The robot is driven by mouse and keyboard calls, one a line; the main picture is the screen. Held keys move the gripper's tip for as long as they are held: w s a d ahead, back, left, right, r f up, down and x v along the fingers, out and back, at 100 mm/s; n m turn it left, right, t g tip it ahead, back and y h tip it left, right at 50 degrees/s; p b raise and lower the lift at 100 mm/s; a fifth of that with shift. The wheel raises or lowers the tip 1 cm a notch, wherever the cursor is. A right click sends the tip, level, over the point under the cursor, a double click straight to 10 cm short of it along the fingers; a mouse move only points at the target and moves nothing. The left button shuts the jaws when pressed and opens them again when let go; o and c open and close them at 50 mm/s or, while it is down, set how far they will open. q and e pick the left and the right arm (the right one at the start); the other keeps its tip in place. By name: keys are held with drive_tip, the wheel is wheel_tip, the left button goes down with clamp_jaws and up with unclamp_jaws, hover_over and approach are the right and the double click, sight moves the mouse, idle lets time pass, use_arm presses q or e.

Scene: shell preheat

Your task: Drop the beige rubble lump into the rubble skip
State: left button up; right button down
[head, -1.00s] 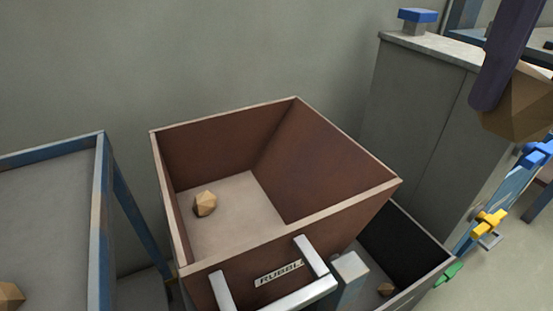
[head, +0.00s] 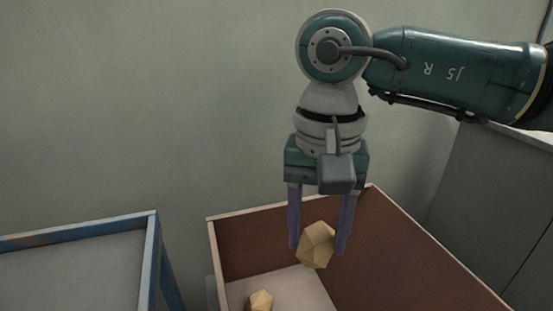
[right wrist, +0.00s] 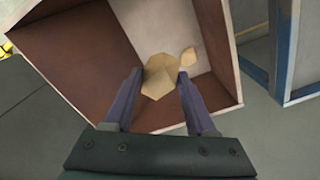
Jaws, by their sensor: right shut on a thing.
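My right gripper (head: 318,240) is shut on a beige rubble lump (head: 316,246), faceted and tan. It holds the lump over the brown-walled rubble skip (head: 400,240); the exact height cannot be told. The right wrist view shows the held lump (right wrist: 158,77) between the purple fingers of the gripper (right wrist: 160,85), with the skip's floor and walls beyond it. A second, smaller-looking beige lump (head: 260,300) lies on the skip's pale floor; it also shows in the right wrist view (right wrist: 189,57). My left gripper is not in view.
A blue-framed table (head: 80,270) with a grey top stands left of the skip, with a gap between them. A grey cabinet (head: 490,200) stands to the right. A plain wall is behind.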

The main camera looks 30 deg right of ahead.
drive_tip(key=shift+s+f+b, duration=0.1)
drive_tip(key=shift+f+b, duration=1.95)
drive_tip(key=shift+f, duration=0.95)
drive_tip(key=shift+c, duration=0.7)
unclamp_jaws()
drive_tip(key=shift+r, duration=0.1)
wheel_tip(320, 180, up, 10)
drive_tip(key=shift+f+p, duration=0.1)
drive_tip(key=shift+p, duration=0.75)
